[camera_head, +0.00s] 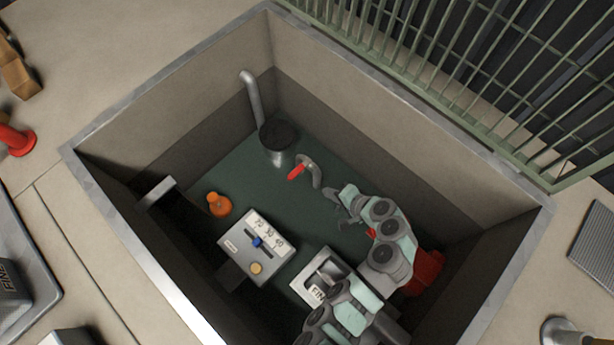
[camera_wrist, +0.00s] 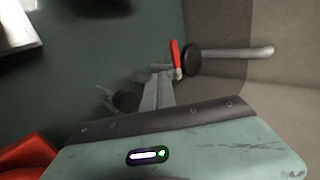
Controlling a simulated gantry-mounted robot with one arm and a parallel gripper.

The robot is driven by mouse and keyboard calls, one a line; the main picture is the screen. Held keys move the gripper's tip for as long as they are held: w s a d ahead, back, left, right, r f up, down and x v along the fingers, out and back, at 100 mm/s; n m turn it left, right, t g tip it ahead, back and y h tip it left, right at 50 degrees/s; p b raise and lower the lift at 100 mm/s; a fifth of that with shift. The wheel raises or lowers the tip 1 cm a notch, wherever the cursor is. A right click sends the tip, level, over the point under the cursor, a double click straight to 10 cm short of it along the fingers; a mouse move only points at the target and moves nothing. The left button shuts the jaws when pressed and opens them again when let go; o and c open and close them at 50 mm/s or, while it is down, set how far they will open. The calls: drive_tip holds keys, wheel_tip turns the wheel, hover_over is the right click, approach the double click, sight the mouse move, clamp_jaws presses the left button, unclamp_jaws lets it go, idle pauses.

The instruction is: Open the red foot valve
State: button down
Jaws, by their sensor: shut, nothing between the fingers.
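The red valve handle (camera_head: 297,172) sits on a curved grey pipe (camera_head: 314,172) at the pit floor, near the black-topped cylinder (camera_head: 278,134). In the wrist view the red handle (camera_wrist: 176,57) appears upright in the picture, just beyond my fingertips and in front of the black disc (camera_wrist: 195,63). My gripper (camera_head: 343,208) is shut and empty, to the lower right of the handle in the head view. In the wrist view my gripper (camera_wrist: 158,80) points toward the handle. Whether the fingers touch the valve, I cannot tell. The fingers hide part of the valve body.
The pit has high walls, with a metal rim (camera_head: 150,265) and a green railing (camera_head: 430,80) behind. A control box (camera_head: 256,247) with a blue knob and an orange object (camera_head: 219,204) stand at left. The floor between the orange object and the valve is clear.

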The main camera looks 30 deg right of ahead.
sight(299, 169)
drive_tip(key=w+r+b+x, duration=0.1)
drive_tip(key=b+x, duration=0.4)
drive_tip(key=x, duration=0.8)
drive_tip(key=shift+w+a+r, duration=0.3)
drive_tip(key=shift+w+r, duration=0.05)
drive_tip(key=shift+r, duration=0.2)
drive_tip(key=shift+w+r+p, duration=0.1)
drive_tip(key=shift+p, duration=0.25)
